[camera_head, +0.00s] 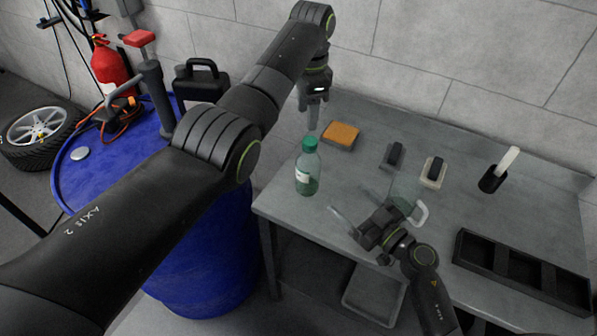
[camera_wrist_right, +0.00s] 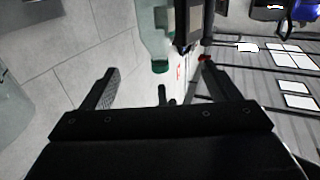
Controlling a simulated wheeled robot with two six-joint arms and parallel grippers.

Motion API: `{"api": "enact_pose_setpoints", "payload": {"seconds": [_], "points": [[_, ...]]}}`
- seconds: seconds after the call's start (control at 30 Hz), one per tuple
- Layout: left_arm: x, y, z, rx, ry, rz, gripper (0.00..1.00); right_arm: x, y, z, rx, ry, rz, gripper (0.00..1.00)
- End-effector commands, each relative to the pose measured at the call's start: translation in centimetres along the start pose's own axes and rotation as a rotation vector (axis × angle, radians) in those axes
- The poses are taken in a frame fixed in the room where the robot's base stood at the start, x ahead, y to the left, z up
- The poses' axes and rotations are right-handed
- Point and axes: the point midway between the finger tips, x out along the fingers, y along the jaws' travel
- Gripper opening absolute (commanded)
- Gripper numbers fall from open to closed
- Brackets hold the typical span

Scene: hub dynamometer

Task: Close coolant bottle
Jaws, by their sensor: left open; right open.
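The coolant bottle (camera_head: 307,172) is clear greenish plastic with a white label, upright near the table's left front edge. A green cap (camera_head: 309,144) sits on its neck; I cannot tell how tightly. My left gripper (camera_head: 313,122) is open and points down, its fingertips just above or behind the cap in the head view. My right gripper (camera_head: 373,212) is open, low over the table to the right of the bottle. In the right wrist view the bottle (camera_wrist_right: 153,30) and its cap (camera_wrist_right: 160,67) appear beyond and between the open fingers of the right gripper (camera_wrist_right: 158,85).
A clear jug (camera_head: 403,188) with a white handle stands beside my right gripper. An orange sponge (camera_head: 341,135) lies behind the bottle. Dark blocks, a black cup (camera_head: 492,180) and a black divided tray (camera_head: 520,272) are further right. A blue drum (camera_head: 110,190) stands left of the table.

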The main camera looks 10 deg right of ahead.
Motion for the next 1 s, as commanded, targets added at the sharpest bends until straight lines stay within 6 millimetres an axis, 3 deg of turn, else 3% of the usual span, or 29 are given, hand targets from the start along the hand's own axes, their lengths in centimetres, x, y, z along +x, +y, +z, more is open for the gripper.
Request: {"api": "enact_pose_setpoints", "payload": {"seconds": [0.23, 0.37, 1.0], "points": [[0.0, 0.0, 0.0, -0.001, 0.000, 0.000, 0.51, 0.3, 0.0, -0.1, 0.000, 0.002, 0.001, 0.83], [0.0, 0.0, 0.0, -0.001, 0.000, -0.001, 0.51, 1.5, 0.1, -0.1, 0.000, 0.004, 0.002, 0.83], [0.0, 0.0, 0.0, -0.002, 0.000, -0.001, 0.51, 13.7, 0.0, -0.1, 0.001, 0.004, 0.000, 0.83]]}}
